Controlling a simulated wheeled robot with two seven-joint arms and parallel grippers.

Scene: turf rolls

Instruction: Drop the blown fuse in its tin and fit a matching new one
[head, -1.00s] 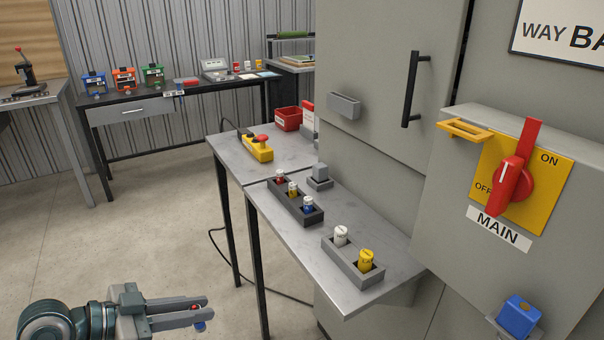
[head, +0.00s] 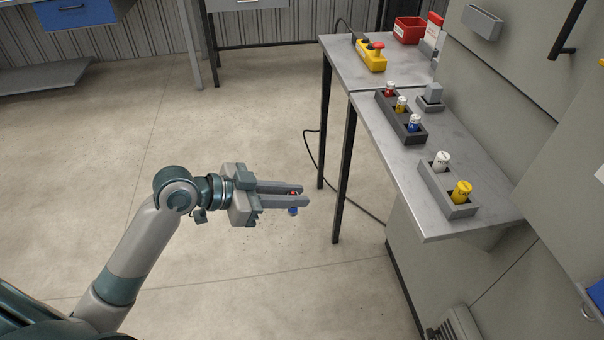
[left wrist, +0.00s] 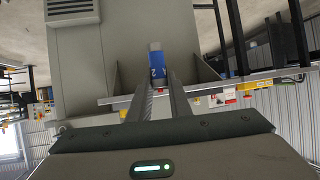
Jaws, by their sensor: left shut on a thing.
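In the left wrist view, the blue fuse (left wrist: 157,62) shows a silver cap between the fingers. A grey holder (head: 436,192) nearer me holds a white fuse (head: 441,162) and a yellow fuse (head: 461,192). My right gripper is out of view.
The metal table (head: 460,130) stands against a grey cabinet (head: 500,80). A yellow switch box (head: 371,56) with a red button and a red bin (head: 409,30) are farther back. A black cable (head: 310,160) trails to the floor. The floor around the gripper is clear.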

